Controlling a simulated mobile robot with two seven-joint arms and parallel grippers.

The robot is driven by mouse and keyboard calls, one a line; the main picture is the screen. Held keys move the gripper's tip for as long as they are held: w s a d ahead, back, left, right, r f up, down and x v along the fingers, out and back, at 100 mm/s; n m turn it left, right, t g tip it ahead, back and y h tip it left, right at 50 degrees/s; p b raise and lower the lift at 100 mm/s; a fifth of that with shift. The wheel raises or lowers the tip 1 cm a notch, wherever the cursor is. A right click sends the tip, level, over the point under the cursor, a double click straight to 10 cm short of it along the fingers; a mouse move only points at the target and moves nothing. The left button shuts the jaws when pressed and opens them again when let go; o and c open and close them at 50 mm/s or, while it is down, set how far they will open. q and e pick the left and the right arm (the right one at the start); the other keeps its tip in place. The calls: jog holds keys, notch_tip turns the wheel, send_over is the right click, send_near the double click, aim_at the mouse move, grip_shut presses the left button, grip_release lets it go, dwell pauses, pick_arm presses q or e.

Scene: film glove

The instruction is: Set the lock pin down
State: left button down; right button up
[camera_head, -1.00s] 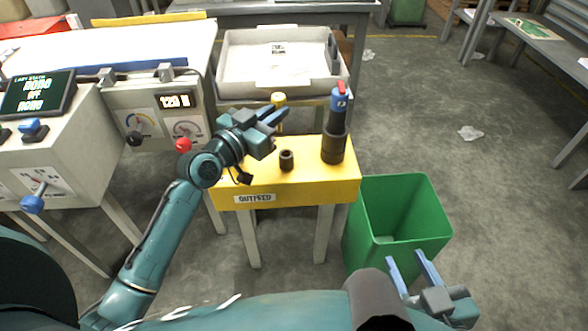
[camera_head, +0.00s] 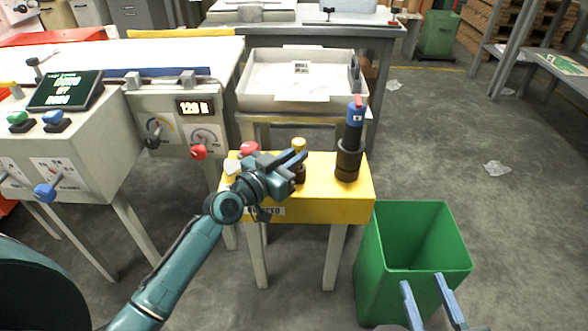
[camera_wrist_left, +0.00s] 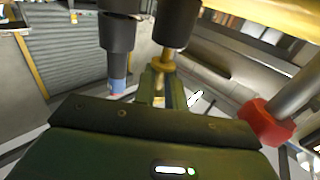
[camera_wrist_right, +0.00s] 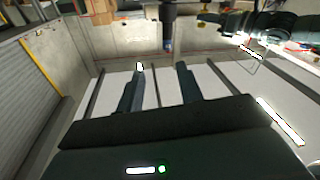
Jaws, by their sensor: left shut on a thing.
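The lock pin, with its yellow knob (camera_head: 298,143), is upright between the fingers of my left gripper (camera_head: 297,161) over the yellow outfeed stand (camera_head: 328,207). My left gripper is shut on it. In the left wrist view the brass pin (camera_wrist_left: 164,62) meets the mouth of a short dark sleeve (camera_wrist_left: 174,27); how deep it sits is hidden. In the head view the fingers partly cover that sleeve (camera_head: 299,178). My right gripper (camera_head: 428,287) is open and empty by the green bin.
A red-capped piece (camera_head: 250,148) stands behind my left gripper. A grey tray (camera_head: 300,75) is behind; a green bin (camera_head: 415,225) is at right.

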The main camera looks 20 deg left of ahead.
pick_arm(q)
jog(key=shift+f, duration=0.9)
jog(key=shift+f+b, duration=0.25)
jog(key=shift+b, duration=0.15)
jog(key=c, duration=1.5)
grip_release()
jog(key=shift+r, duration=0.1)
jog(key=shift+o, duration=0.2)
jog(key=shift+r, duration=0.15)
jog(key=v, duration=1.2)
jog(key=s+d+r+m+t+h, duration=0.1)
jog(key=s+d+r+m, duration=0.1)
jog(key=s+d, duration=1)
jog(key=shift+s+m, duration=0.3)
jog(key=shift+s, duration=0.25)
